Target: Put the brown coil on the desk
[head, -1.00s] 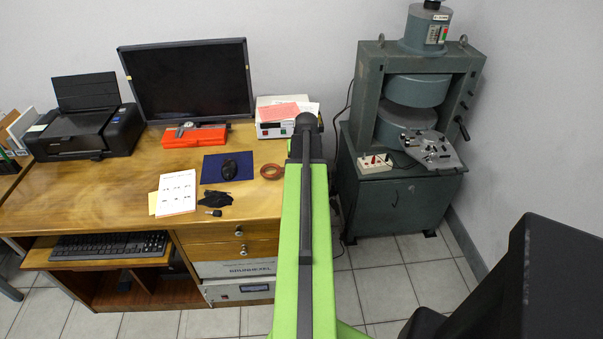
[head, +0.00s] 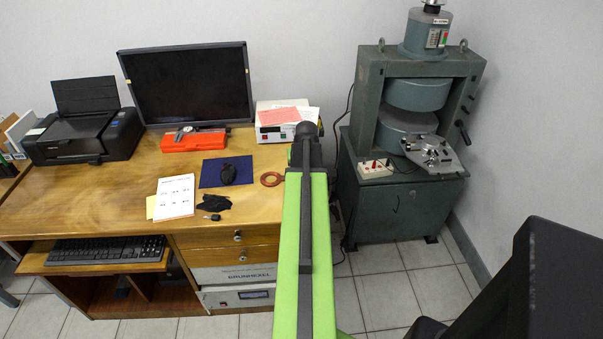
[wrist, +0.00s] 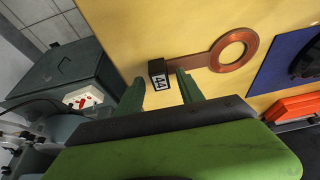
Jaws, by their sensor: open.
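The brown coil (head: 271,179) lies flat on the wooden desk (head: 115,213), near its right edge. In the wrist view the coil (wrist: 233,50) is a copper-brown ring with a flat brown strip running to a small black block (wrist: 158,74) with a white label. My gripper (wrist: 160,79) is open and empty, its two green fingers apart, with the black block showing between their tips. Whether the fingers are level with the block or above it, I cannot tell. In the head view my arm hides the strip, the block and the fingers.
A blue mat with a mouse (head: 228,174) lies left of the coil. An orange case (head: 194,139) and a white instrument box (head: 282,120) stand behind. The green press (head: 412,115) on its cabinet (head: 395,205) stands to the right, past a floor gap.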

